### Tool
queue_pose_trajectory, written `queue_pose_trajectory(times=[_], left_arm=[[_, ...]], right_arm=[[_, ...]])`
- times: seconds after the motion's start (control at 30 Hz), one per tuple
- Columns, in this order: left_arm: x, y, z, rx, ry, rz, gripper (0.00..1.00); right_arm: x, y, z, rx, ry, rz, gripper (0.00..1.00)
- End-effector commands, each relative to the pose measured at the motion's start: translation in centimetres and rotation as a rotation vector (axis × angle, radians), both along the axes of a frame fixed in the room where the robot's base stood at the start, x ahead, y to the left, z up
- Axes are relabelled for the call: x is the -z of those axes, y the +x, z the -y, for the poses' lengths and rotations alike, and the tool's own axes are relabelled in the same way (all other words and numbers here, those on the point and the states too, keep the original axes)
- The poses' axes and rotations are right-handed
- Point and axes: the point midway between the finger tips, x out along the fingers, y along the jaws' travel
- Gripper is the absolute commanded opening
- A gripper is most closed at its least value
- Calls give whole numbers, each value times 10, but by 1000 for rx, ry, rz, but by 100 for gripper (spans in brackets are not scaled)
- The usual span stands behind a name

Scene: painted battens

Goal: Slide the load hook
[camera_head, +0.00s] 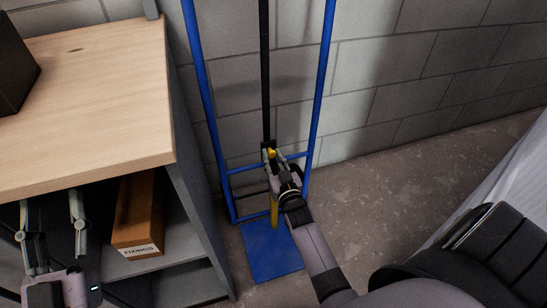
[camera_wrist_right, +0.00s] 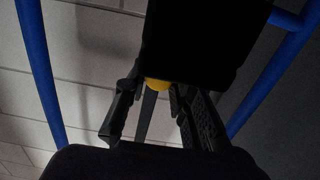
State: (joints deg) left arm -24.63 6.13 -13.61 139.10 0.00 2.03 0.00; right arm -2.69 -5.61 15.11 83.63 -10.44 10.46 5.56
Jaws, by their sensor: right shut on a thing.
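A yellow piece, which I take to be the load hook (camera_head: 271,152), sits low on a black upright bar (camera_head: 265,70) inside a blue tubular frame (camera_head: 318,90). My right gripper (camera_head: 270,158) is shut on it and hides most of it. In the right wrist view the yellow piece (camera_wrist_right: 157,84) shows between the two fingers of the right gripper (camera_wrist_right: 155,95), partly covered by a dark shape above. A yellow strip (camera_head: 275,208) shows below the gripper. My left gripper (camera_head: 50,200) is open and empty, in front of the shelf unit at the left.
A wooden-topped shelf unit (camera_head: 110,90) stands left of the frame, with a dark box (camera_head: 12,65) on top. A brown box marked FIXINGS (camera_head: 138,215) lies on its shelf. The frame's blue base plate (camera_head: 268,258) rests on the floor. Concrete floor (camera_head: 400,185) is clear to the right, below a block wall.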

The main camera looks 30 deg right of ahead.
Motion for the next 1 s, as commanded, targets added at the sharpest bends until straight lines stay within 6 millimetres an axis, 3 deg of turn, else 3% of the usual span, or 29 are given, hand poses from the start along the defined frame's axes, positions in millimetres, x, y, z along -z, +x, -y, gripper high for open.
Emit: queue_pose_trajectory(times=[0.47, 0.5, 0.77, 1.0], left_arm=[[-4, -2, 0, 1, -7, 26, 40], [-4, -2, 0, 1, -7, 26, 40], [-4, -2, 0, 1, -7, 25, 40], [-4, -2, 0, 1, -7, 25, 40]], right_arm=[[3, 0, -1, -1, 1, -3, 0], [3, 0, -1, -1, 1, -3, 26], [2, 0, 0, -1, 0, -1, 43], [2, 0, 0, 0, 0, 0, 44]])
